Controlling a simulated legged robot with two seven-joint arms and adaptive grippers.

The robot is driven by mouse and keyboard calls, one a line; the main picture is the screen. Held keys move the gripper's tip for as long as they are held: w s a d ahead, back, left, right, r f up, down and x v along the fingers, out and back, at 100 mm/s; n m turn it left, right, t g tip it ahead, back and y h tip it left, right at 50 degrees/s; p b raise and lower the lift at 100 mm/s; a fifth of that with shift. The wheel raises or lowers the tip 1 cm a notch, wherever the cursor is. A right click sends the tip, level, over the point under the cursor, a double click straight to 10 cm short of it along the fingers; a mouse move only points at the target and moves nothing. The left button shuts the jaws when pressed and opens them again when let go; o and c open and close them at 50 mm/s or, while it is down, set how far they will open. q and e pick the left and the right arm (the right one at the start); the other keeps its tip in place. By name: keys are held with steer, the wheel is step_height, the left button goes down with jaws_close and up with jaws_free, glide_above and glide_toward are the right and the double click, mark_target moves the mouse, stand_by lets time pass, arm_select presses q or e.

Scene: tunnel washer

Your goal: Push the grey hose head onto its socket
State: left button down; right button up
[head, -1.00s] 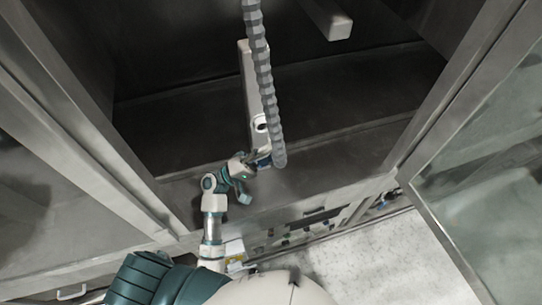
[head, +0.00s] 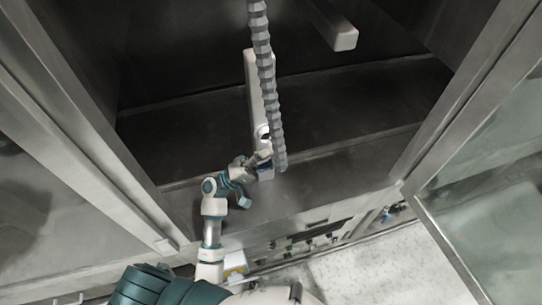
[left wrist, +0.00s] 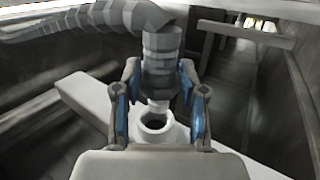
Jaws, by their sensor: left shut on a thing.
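The grey hose (head: 267,80) is ribbed and hangs from the top of the head view down to my left gripper (head: 265,165). In the left wrist view its grey hose head (left wrist: 162,70) sits between the two blue-padded fingers of my left gripper (left wrist: 158,98), which is shut on it. The lower end of the head is pale and narrow. The socket (left wrist: 155,124) is a white ring with a dark hole on a white bar. The head's lower tip is right at the far side of the hole; I cannot tell whether it touches. My right gripper is in neither view.
The white bar (head: 257,100) runs along the dark chamber floor (head: 350,105). A second pale bar (head: 340,36) juts in at upper right. Metal door frames (head: 450,100) stand at both sides. The floor either side of the bar is clear.

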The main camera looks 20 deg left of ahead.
arm_select(q)
steer(key=shift+s+a+f+b, duration=0.15)
steer(key=shift+a+b, duration=0.3)
steer(key=shift+a, duration=0.35)
steer(key=shift+d, duration=0.25)
steer(key=shift+b, duration=0.3)
stand_by(0.5)
steer(key=shift+w+a+b, duration=0.4)
steer(key=shift+w+b, duration=0.1)
steer(key=shift+w, duration=0.1)
steer(key=shift+w+a+b, duration=0.4)
steer(key=shift+w+b, duration=0.1)
steer(key=shift+w, duration=0.1)
stand_by(0.9)
steer(key=c, duration=0.6)
jaws_free()
